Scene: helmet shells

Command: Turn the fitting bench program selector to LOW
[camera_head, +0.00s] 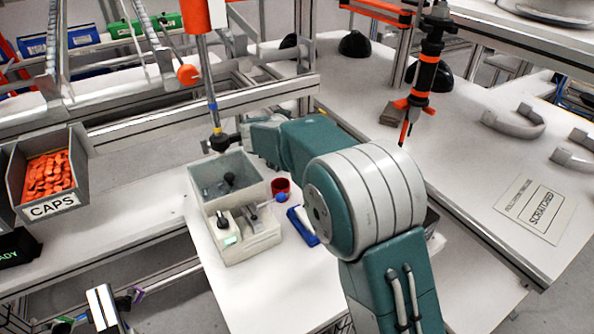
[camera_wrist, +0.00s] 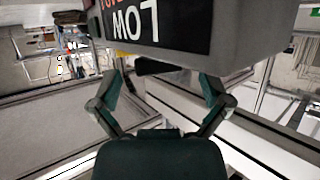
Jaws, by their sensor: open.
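In the wrist view, a grey housing with a black label plate (camera_wrist: 140,27) fills the top. The plate reads LOW upside down in white, with cut-off red lettering beside it. A dark bar-like part (camera_wrist: 160,67), possibly the selector handle, shows below the housing. My gripper (camera_wrist: 160,80) is open, its two teal fingers spread on either side of that part. I cannot tell whether they touch it. In the head view my arm reaches up and left from the lower right; the label and selector cannot be made out there.
A pale box with small levers and a green light (camera_head: 247,237) stands beside a grey open bin (camera_head: 231,168). A red cup (camera_head: 280,186) and a blue-edged item (camera_head: 302,226) are close by. An orange-black tool (camera_head: 427,75) hangs right of my arm. A CAPS bin (camera_head: 52,208) is at left.

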